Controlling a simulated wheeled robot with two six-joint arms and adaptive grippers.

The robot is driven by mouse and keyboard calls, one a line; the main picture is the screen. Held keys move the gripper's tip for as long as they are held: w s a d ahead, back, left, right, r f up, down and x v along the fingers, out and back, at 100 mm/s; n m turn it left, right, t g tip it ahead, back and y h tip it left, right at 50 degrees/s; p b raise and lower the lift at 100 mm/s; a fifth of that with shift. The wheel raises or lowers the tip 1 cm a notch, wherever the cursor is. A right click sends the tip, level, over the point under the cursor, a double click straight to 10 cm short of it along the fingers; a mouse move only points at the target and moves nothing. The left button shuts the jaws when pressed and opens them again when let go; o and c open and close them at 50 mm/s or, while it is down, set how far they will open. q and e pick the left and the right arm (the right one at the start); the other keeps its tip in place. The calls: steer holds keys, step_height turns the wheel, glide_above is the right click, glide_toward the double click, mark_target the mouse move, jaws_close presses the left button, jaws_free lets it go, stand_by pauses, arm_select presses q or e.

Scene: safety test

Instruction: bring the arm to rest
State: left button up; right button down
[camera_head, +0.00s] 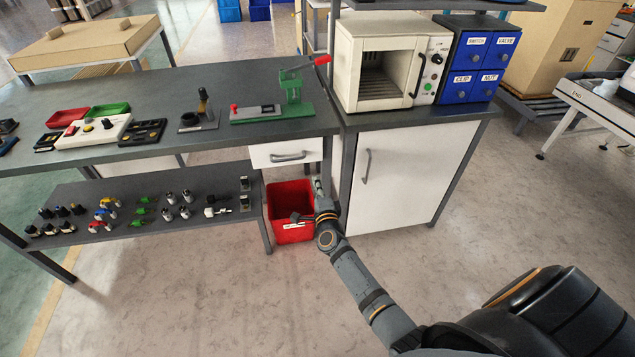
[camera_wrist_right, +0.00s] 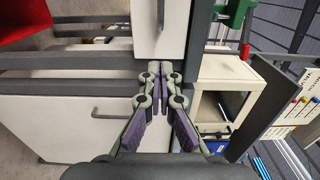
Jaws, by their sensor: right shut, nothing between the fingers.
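My right arm reaches in from the lower right of the head view. My right gripper (camera_head: 318,186) is beside the red bin, in front of the gap between the workbench and the white cabinet. In the right wrist view the fingers of my right gripper (camera_wrist_right: 161,75) are together, with nothing between them. In that view they lie over the edge of a white panel and a dark post. I cannot tell whether they touch either. My left gripper does not show.
The red bin (camera_head: 291,232) stands on the floor under the white drawer (camera_head: 286,152). The workbench (camera_head: 245,85) is to the left, its lower shelf (camera_head: 160,222) holding small parts. The white cabinet (camera_head: 395,185) carries an oven-like box (camera_head: 347,65). Floor in front is clear.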

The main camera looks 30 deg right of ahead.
steer(key=s+a+f+n+g+y+p, duration=0.2)
steer(key=s+f+n+g+p, duration=0.3)
steer(key=s+f, duration=0.6)
steer(key=s+a+f+n+g+y+p, duration=0.1)
steer(key=s+f+n+g+y+p, duration=0.1)
steer(key=s+f+n, duration=0.8)
steer(key=s+f+n+g+p, duration=0.1)
steer(key=s+f+n+g, duration=0.1)
steer(key=s, duration=0.8)
steer(key=s+d+f+n+g+p, duration=0.1)
steer(key=s+f+g, duration=0.3)
steer(key=s, duration=0.7)
steer(key=s+d+f+n+g+p, duration=0.1)
steer(key=s+f+n+g+p, duration=0.1)
steer(key=s+f, duration=0.4)
steer(key=s+n+g, duration=0.1)
steer(key=s, duration=0.3)
steer(key=shift+s+n, duration=0.3)
